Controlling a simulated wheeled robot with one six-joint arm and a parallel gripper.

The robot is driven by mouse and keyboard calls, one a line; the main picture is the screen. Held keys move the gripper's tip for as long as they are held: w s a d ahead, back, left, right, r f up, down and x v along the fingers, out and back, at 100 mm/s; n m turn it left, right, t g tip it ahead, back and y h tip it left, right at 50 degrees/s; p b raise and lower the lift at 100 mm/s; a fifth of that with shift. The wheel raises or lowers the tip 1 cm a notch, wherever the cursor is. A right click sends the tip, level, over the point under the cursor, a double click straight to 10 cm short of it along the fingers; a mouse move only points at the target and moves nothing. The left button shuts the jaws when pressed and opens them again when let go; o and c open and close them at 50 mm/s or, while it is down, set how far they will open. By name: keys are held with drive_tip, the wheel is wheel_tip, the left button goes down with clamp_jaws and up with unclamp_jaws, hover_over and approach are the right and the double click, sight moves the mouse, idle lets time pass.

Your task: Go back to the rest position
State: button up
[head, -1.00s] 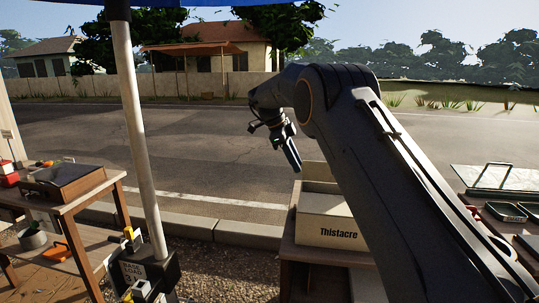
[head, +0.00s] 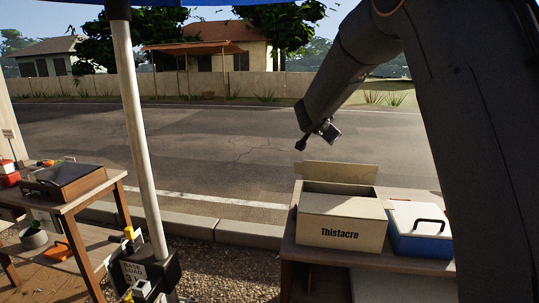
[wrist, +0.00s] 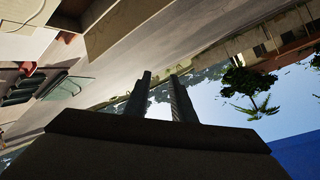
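My gripper (wrist: 159,75) shows in the wrist view as two dark fingers with a gap between them. It is open and nothing is held between the fingers. In the head view my arm comes in from the top right, and its wrist end hangs above and behind the Thistacre box (head: 338,220). The fingers cannot be made out clearly there. The wrist view is strongly tilted, with road, trees and sky beyond the fingers.
The open cream Thistacre box stands on a wooden table beside a blue and white cooler (head: 420,230). A white pole (head: 141,140) rises left of centre. A wooden table (head: 75,203) with a dark-topped case stands at left. Open road lies behind.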

drive_tip(key=s+a+f+n+g+y, duration=0.1)
drive_tip(key=s+a+f+n+y, duration=0.1)
drive_tip(key=s+f+n, duration=0.3)
drive_tip(key=s+a+f+n+g+y, duration=0.1)
drive_tip(key=s+a+f+y, duration=0.15)
drive_tip(key=s, duration=0.45)
drive_tip(key=s+d+f+n+g, duration=0.1)
drive_tip(key=s+f+n+g, duration=0.1)
drive_tip(key=s, duration=0.9)
drive_tip(key=s+d+f+n+g, duration=0.1)
drive_tip(key=s+f+n+g, duration=0.1)
drive_tip(key=s+f, duration=0.5)
drive_tip(key=s+d+f+n+g, duration=0.1)
drive_tip(key=s+f+g, duration=0.3)
drive_tip(key=s, duration=1.3)
drive_tip(key=shift+s+d+f+n+g+y, duration=0.2)
drive_tip(key=shift+s+d+n+g+y, duration=0.15)
drive_tip(key=shift+d, duration=0.25)
